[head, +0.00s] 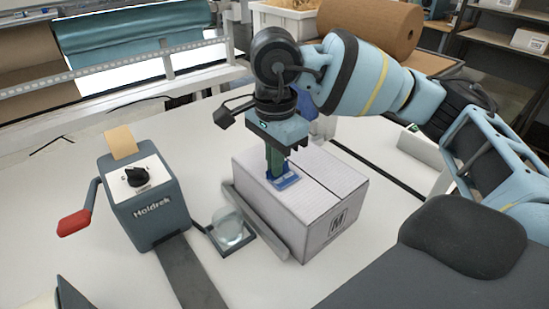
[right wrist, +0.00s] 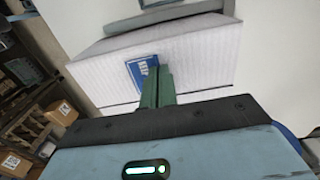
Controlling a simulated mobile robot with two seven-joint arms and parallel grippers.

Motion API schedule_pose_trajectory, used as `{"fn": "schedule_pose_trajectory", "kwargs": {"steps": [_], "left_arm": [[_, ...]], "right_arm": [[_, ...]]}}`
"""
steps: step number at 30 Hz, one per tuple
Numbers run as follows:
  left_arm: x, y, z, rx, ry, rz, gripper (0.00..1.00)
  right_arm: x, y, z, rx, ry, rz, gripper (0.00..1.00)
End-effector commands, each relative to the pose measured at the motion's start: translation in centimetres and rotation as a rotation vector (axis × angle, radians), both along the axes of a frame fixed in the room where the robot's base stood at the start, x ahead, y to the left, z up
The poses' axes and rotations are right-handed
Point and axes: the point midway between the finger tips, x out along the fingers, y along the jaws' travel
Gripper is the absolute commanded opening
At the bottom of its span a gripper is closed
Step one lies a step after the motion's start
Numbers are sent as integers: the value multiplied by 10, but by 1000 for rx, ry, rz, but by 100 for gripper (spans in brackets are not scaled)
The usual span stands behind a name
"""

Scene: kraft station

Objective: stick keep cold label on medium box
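The medium box (head: 310,190) is a pale carton with a dark M mark on its front side, upright on the bench. The keep cold label (head: 285,181), blue with a white mark, is at the box's top face at my fingertips. In the right wrist view the label (right wrist: 143,72) shows beside the fingers against the box (right wrist: 200,65). My right gripper (head: 275,165) points down from above with its green fingers together, seemingly on the label's edge. The fingers also show in the right wrist view (right wrist: 158,88). Whether the label is flat against the box is unclear. My left gripper is not in view.
A grey Holdrek machine (head: 150,205) with a red-handled lever stands at the left. A small dark tray with a clear round piece (head: 231,231) lies between it and the box. A brown paper roll (head: 370,30) is at the back. The bench left of the box's rear is clear.

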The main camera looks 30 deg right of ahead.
Motion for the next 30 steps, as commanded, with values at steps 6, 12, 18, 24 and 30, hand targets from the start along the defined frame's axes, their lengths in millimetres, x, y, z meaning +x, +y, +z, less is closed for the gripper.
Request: {"fn": "schedule_pose_trajectory", "kwargs": {"steps": [6, 12, 18, 24, 30], "left_arm": [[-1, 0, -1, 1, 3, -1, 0], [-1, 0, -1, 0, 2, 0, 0], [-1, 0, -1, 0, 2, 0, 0], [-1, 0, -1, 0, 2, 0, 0], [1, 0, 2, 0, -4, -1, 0]], "right_arm": [[0, 0, -2, 0, 0, 0, 0], [0, 0, -2, 0, 1, 0, 3], [0, 0, -2, 0, 0, 0, 26], [0, 0, -2, 0, 0, 0, 26], [0, 0, 3, 0, -2, 0, 26]]}}
